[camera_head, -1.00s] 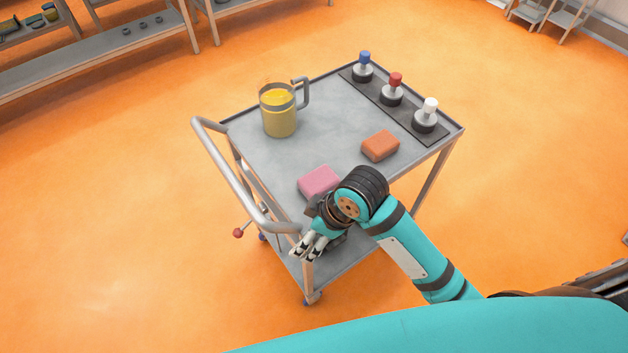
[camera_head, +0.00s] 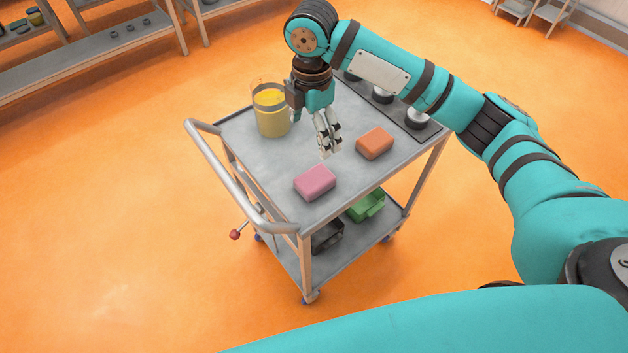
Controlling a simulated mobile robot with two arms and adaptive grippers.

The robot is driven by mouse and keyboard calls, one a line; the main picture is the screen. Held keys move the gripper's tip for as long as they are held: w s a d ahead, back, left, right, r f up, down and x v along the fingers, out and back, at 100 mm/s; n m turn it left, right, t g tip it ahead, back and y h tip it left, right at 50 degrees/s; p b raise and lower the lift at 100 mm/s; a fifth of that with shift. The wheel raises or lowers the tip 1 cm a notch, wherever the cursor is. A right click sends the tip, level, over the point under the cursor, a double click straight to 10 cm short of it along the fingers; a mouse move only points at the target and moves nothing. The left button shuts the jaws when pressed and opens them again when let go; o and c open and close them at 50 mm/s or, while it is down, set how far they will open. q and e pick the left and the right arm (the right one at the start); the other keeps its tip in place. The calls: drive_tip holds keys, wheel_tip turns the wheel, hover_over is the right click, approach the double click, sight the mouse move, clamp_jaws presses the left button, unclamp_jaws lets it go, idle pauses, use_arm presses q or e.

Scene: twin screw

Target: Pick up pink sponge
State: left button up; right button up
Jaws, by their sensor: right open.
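The pink sponge (camera_head: 315,182) lies flat on the top shelf of the grey cart (camera_head: 262,165), close to its front edge. My right gripper (camera_head: 329,150) points down above the cart top, behind the pink sponge and a little to its right in the picture. It is open and empty, and apart from the sponge. My left gripper is not in view.
An orange sponge (camera_head: 375,143) lies right of my gripper. A clear jug (camera_head: 271,112) with yellow contents stands at left. Several capped bottles on a dark strip (camera_head: 425,130) are partly hidden by my arm. A green item (camera_head: 367,205) sits on the lower shelf.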

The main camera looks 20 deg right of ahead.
drive_tip(key=p, duration=0.1)
approach(316, 178)
drive_tip(key=f, duration=0.5)
drive_tip(key=shift+w+a+f, duration=0.1)
drive_tip(key=shift+w+a, duration=0.05)
drive_tip(key=shift+a, duration=0.2)
drive_tip(key=f, duration=0.1)
drive_tip(key=f+p, duration=0.1)
drive_tip(key=f, duration=0.2)
drive_tip(key=shift+d+f+p, duration=0.3)
drive_tip(key=shift+d+f, duration=0.05)
drive_tip(key=shift+f, duration=0.45)
drive_tip(key=c, duration=1.1)
drive_tip(key=shift+c, duration=0.2)
drive_tip(key=shift+r, duration=0.1)
